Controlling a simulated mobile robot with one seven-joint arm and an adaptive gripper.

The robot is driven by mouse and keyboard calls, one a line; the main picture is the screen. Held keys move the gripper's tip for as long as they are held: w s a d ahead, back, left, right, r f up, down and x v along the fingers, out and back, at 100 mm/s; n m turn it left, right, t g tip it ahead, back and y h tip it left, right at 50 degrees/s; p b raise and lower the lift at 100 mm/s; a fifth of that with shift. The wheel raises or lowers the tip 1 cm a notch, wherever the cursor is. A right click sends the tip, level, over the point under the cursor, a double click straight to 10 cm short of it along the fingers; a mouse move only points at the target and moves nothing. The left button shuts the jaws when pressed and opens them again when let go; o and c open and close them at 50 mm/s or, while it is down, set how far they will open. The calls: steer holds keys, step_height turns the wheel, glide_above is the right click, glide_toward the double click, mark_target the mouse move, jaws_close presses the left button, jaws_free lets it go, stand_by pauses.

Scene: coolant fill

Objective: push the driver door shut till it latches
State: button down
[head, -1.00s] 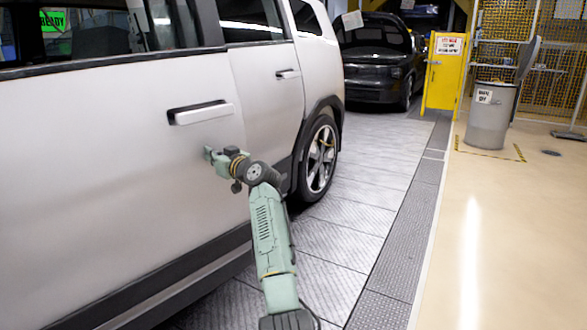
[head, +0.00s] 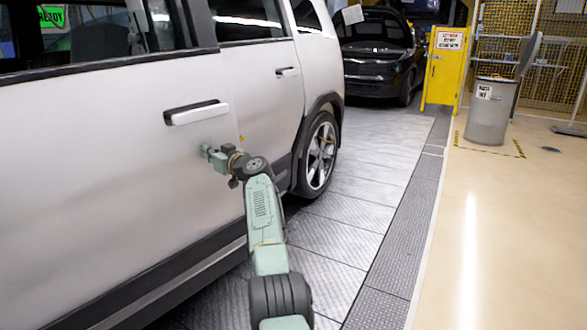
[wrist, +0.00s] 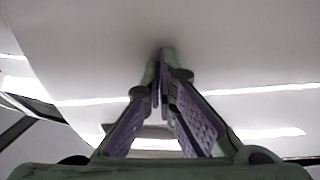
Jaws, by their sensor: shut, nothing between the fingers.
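The driver door (head: 110,170) is a silver-white panel filling the left of the head view, with its handle (head: 196,113) near its rear edge. It stands about flush with the rear door (head: 268,95); I cannot tell whether it is latched. My gripper (head: 207,153) is at the door's outer face, just below the handle and near the rear edge. In the wrist view the fingers (wrist: 164,56) meet at their tips, empty, against or very near the pale door panel (wrist: 230,50). Contact itself is hard to make out.
A black car (head: 378,55) with its hood raised stands behind. A yellow cabinet (head: 444,68) and a grey bin (head: 490,110) stand at the right. The tiled floor strip and tan floor (head: 510,220) beside the vehicle are clear.

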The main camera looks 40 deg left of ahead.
steer(key=shift+a+r+p, duration=0.1)
steer(key=shift+a+p, duration=0.25)
steer(key=shift+p, duration=0.3)
steer(key=shift+s+a+f+p, duration=0.2)
steer(key=shift+s+a+p, duration=0.1)
steer(key=shift+s+p, duration=0.1)
steer(key=shift+w, duration=0.1)
